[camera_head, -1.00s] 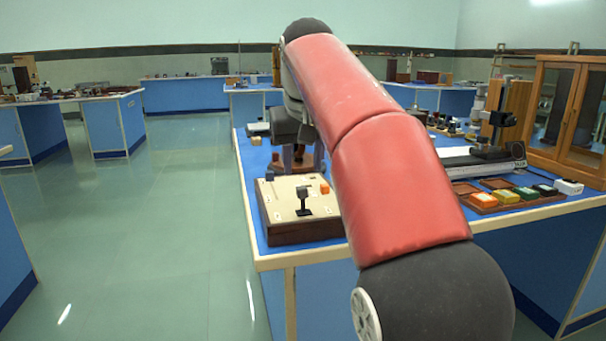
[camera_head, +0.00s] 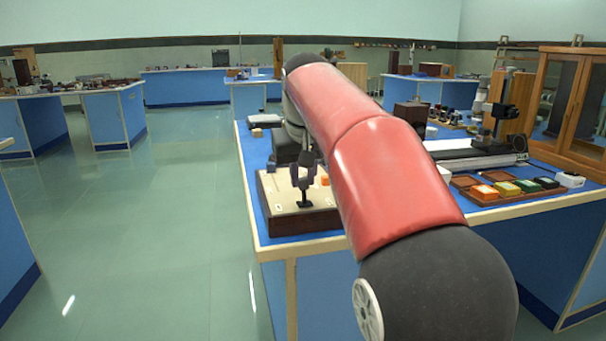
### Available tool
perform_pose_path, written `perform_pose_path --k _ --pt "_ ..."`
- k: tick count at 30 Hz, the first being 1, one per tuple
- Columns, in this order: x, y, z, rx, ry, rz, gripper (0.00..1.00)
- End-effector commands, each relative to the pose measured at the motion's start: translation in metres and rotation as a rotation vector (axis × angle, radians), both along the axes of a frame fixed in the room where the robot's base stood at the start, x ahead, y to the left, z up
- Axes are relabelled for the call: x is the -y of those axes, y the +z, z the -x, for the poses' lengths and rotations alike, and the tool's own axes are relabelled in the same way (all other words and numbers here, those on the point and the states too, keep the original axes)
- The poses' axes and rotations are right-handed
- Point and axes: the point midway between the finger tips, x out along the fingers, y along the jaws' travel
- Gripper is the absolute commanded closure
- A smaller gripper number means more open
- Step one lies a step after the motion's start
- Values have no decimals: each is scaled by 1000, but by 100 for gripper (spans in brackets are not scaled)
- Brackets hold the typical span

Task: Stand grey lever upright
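The grey lever (camera_head: 304,194) is a dark post with a blocky head on a small dark foot. It stands on the cream top of a dark-sided box (camera_head: 284,216) at the near left corner of the blue bench; from here it looks roughly upright, and any tilt toward or away from me cannot be told. My gripper (camera_head: 303,174) is down over the box, with its purple-grey fingers apart at either side of the lever's head. Whether they touch it is too small to tell. My red arm hides the right part of the box.
An orange block (camera_head: 324,180) sits on the box, right of the lever. To the right are a wooden tray (camera_head: 520,199) with coloured blocks, a long instrument rail (camera_head: 470,152) and a glass-doored wooden cabinet (camera_head: 560,105). The floor (camera_head: 150,240) at left is clear.

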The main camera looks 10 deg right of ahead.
Motion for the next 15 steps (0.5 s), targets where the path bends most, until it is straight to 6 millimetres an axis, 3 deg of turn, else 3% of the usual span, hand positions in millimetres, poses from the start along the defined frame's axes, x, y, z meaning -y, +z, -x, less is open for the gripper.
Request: perform_pose_path --k 15 --pt "5 0 0 0 0 -68 100"
